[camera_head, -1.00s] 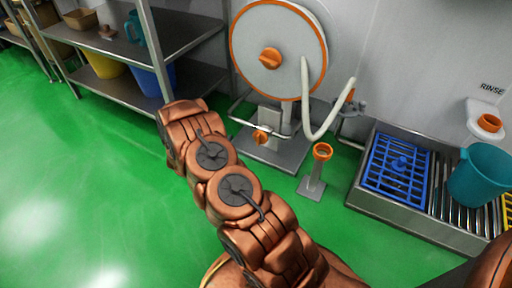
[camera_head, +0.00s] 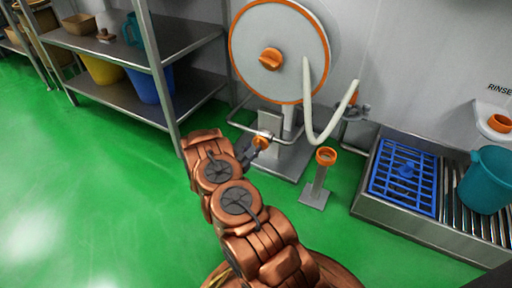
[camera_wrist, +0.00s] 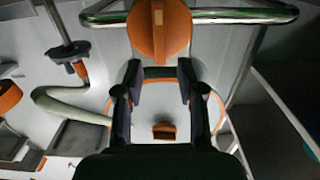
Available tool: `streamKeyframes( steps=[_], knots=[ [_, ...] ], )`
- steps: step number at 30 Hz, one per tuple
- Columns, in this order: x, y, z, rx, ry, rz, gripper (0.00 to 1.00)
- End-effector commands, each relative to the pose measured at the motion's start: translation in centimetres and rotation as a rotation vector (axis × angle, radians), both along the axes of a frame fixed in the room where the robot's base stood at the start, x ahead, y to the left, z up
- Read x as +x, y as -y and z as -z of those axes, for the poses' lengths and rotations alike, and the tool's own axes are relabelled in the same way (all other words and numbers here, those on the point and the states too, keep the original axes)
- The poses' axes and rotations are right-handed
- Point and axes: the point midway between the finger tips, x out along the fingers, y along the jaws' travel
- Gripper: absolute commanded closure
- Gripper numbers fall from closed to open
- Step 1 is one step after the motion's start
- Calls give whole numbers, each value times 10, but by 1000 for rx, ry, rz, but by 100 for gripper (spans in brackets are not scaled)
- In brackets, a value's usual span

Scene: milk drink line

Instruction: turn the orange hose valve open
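The orange hose valve (camera_head: 262,143) is at the foot of the hose reel stand in the head view, partly covered by my gripper (camera_head: 254,149). In the wrist view the orange valve (camera_wrist: 160,32) is large at the top centre, with a pale stripe on its face. My gripper (camera_wrist: 160,70) is open and empty there, its two dark fingers apart just below the valve. I cannot tell whether a fingertip touches it. The hose reel (camera_head: 280,75) is a grey disc with an orange rim and an orange hub knob (camera_head: 270,58), also seen in the wrist view (camera_wrist: 164,131).
A metal bar (camera_wrist: 240,16) runs on both sides of the valve. The white hose (camera_head: 325,132) hangs right of the reel. An orange-topped post (camera_head: 318,180) stands on the floor nearby. Metal shelves (camera_head: 185,45) are left, a drain platform (camera_head: 405,222) with a teal bucket (camera_head: 487,180) right.

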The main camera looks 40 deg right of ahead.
Motion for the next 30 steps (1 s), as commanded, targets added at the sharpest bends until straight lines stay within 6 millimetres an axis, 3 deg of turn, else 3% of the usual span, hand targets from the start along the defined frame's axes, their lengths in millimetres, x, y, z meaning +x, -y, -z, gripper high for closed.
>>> streamKeyframes(
  steps=[9,20,30],
  knots=[
    [8,26,1,1,0,-1,61],
    [9,29,0,1,-1,-2,61],
    [9,29,0,1,-1,-2,95]
  ],
)
